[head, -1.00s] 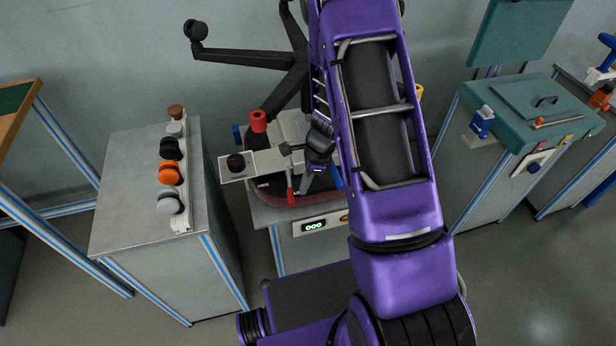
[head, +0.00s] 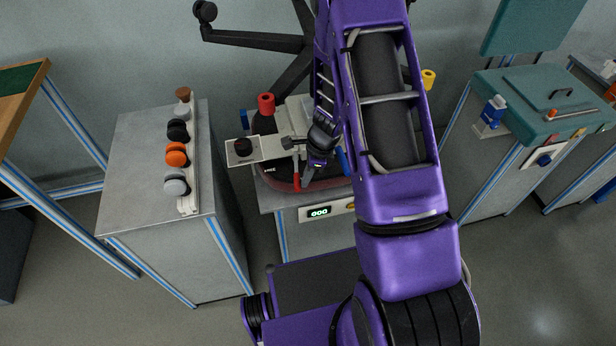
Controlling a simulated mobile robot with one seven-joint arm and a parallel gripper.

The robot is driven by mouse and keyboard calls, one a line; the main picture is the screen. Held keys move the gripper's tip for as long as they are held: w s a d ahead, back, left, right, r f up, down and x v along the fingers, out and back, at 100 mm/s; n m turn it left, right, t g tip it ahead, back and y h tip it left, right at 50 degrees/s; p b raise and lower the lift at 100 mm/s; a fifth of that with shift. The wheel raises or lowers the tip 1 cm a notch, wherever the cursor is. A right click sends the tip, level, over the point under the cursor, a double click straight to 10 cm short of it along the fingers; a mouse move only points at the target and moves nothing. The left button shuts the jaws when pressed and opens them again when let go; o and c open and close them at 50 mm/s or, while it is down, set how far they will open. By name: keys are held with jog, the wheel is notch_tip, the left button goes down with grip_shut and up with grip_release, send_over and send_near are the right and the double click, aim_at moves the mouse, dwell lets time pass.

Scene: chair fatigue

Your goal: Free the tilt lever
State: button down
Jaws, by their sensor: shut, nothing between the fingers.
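An upturned chair's underside mechanism is on the grey bench in the middle, beside a small "FREE" label. A red lever (head: 297,174) hangs down at the mechanism's front. A blue lever (head: 342,161) shows at its right, partly behind my arm. A black knob (head: 243,147) sits on a pale plate (head: 268,149) reaching left. I cannot tell for sure which piece is the tilt lever. My gripper (head: 308,177) is shut and empty, pointing down just right of the red lever. Whether it touches the lever is unclear. My arm hides the mechanism's right side.
A black chair base (head: 285,42) stands up behind. A red cylinder (head: 266,104) is at the mechanism's back left. A display (head: 319,212) reads 000. A teal-topped bench (head: 545,98) stands right.

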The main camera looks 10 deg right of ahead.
jog(key=shift+a, duration=0.2)
jog(key=shift+w+a+m, duration=0.1)
jog(key=shift+a+m, duration=0.95)
jog(key=shift+m, duration=0.05)
jog(key=shift+w+a+m+t, duration=0.2)
jog(key=shift+a+m+t, duration=0.3)
jog(key=shift+a+m, duration=0.4)
jog(key=shift+w+a+p, duration=0.3)
jog(key=shift+a+p, duration=0.1)
jog(key=shift+a, duration=0.3)
jog(key=p+v, duration=0.2)
jog(key=v, duration=0.5)
jog(key=shift+r, duration=0.3)
